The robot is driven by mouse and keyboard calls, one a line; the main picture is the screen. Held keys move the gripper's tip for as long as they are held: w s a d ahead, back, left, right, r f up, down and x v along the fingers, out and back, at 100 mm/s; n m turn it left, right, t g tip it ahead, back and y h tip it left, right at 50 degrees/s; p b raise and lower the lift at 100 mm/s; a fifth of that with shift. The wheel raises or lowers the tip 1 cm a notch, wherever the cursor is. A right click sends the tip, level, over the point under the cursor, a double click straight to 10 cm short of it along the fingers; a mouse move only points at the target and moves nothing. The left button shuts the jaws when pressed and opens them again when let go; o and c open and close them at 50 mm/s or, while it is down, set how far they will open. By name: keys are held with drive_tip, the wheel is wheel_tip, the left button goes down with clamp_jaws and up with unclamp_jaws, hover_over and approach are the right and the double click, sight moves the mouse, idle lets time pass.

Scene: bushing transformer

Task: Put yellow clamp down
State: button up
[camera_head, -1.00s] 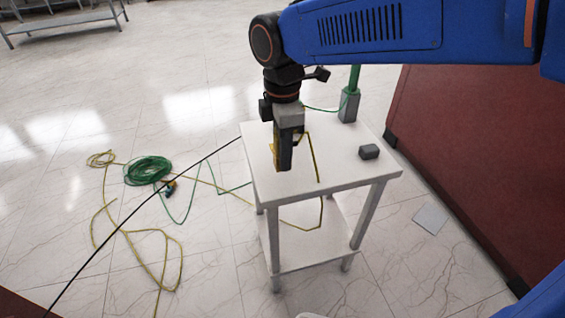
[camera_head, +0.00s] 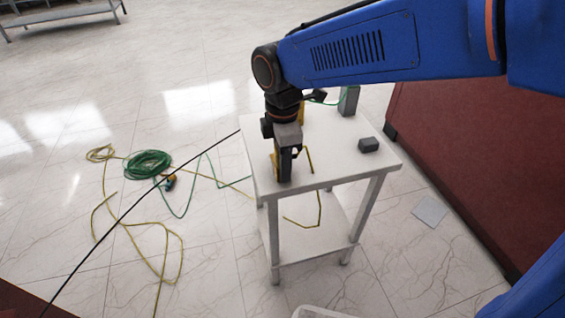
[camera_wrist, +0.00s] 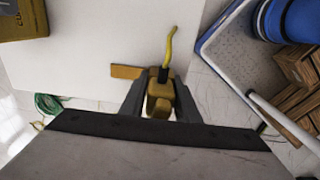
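The yellow clamp (camera_wrist: 160,92) sits between the two dark fingers of my gripper (camera_wrist: 160,104) in the wrist view, with a yellow cable running from it. The fingers close on its sides. In the head view my gripper (camera_head: 284,176) points down over the near left part of the white table (camera_head: 335,170). Only a yellow edge of the clamp (camera_head: 275,161) shows beside the fingers there. The cable (camera_head: 309,160) crosses the tabletop and hangs below its front edge. Whether the clamp touches the table is hard to tell.
A dark grey block (camera_head: 369,145) lies on the table's right side. A grey post base (camera_head: 349,101) and a yellow object (camera_head: 301,113) stand at the back. Green cable (camera_head: 148,164) and yellow cable lie on the floor at left. A dark red wall (camera_head: 470,150) stands right.

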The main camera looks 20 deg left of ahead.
drive_tip(key=o, duration=0.4)
drive_tip(key=shift+c, duration=0.2)
drive_tip(key=shift+r, duration=0.1)
wheel_tip(320, 180, up, 12)
drive_tip(key=shift+r, duration=0.1)
